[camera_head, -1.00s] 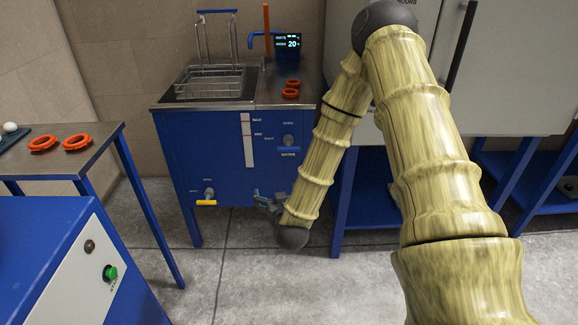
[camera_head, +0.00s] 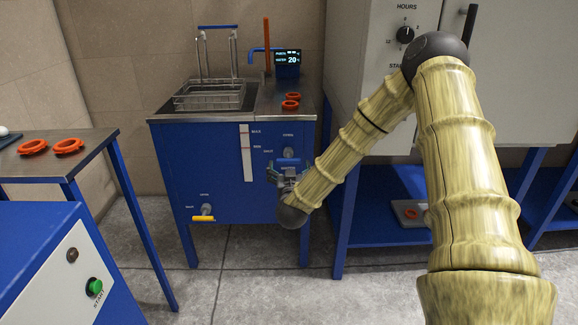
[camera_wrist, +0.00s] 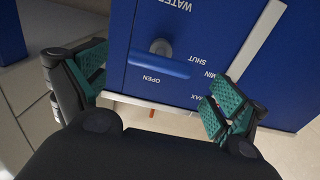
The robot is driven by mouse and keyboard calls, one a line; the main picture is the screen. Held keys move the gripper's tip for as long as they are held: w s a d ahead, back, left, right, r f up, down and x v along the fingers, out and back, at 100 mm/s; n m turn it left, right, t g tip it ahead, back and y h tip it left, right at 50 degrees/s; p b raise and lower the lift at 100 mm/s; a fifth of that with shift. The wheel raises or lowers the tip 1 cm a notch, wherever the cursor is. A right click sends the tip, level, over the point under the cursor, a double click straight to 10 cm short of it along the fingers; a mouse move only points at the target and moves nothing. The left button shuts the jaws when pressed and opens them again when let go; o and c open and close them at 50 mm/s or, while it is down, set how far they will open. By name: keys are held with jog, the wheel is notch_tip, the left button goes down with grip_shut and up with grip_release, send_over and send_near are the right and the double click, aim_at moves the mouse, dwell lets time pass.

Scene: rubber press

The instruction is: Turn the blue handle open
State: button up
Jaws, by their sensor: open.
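The blue handle (camera_head: 288,161) is a short bar on a round grey knob on the front of the blue tank (camera_head: 225,175). The bar lies level in the head view. In the wrist view the handle (camera_wrist: 158,65) shows between the labels OPEN, SHUT and WATER, which appear upside down. My gripper (camera_head: 286,174) is at the tank front, just below the handle in the head view. In the wrist view my gripper (camera_wrist: 157,88) is open, its green-padded fingers wide apart on either side of the handle. Neither finger appears to touch it.
A yellow handle (camera_head: 203,218) sits lower left on the tank front. A wire basket (camera_head: 210,96) and orange rings (camera_head: 291,104) are on top. A side table (camera_head: 52,152) with orange rings stands left, and a grey cabinet (camera_head: 365,70) stands right.

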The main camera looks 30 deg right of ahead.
aim_at(289, 162)
jog(key=shift+x, duration=1.8)
jog(key=c, duration=1)
